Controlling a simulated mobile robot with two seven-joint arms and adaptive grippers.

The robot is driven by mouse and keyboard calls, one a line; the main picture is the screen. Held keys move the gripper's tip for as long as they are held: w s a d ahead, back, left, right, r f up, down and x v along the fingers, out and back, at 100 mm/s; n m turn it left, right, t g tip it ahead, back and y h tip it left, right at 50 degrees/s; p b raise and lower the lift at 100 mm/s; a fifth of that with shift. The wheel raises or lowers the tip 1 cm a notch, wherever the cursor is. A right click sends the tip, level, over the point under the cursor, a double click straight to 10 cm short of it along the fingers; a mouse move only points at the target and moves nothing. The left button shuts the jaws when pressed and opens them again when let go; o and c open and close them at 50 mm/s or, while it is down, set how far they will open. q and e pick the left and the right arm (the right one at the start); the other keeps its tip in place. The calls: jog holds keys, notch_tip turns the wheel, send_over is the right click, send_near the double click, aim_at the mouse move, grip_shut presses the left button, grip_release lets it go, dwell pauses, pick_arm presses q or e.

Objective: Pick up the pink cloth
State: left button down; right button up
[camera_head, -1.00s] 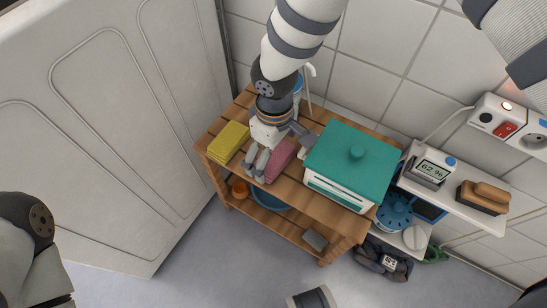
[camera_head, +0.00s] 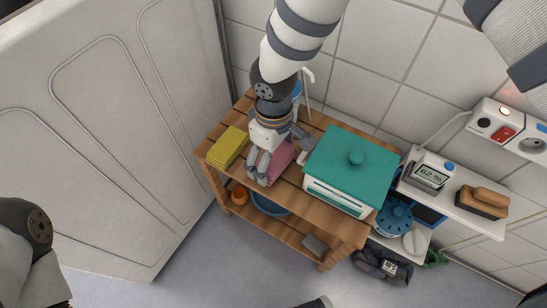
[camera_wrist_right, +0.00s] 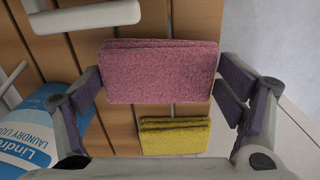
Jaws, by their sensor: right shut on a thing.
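The pink cloth (camera_head: 282,160) is a folded, thick pad near the front edge of the wooden cart's top shelf in the head view. My right gripper (camera_head: 272,153) reaches down over it from above and is shut on it. In the right wrist view the pink cloth (camera_wrist_right: 161,72) spans between the two fingers of my right gripper (camera_wrist_right: 161,85), with a finger against each side. Whether it touches the shelf I cannot tell.
A folded yellow cloth (camera_head: 228,146) lies left of the pink cloth. A white box with a teal lid (camera_head: 352,160) stands close on the right. A laundry liquid bottle (camera_wrist_right: 28,130) is beside my right gripper. A large white panel (camera_head: 120,130) rises at the left.

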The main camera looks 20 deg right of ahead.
jog(key=s+a+r+p, duration=0.4)
jog(key=s+a+r, duration=0.3)
jog(key=s+r, duration=0.4)
jog(key=shift+s, duration=0.45)
jog(key=shift+a+r, duration=0.1)
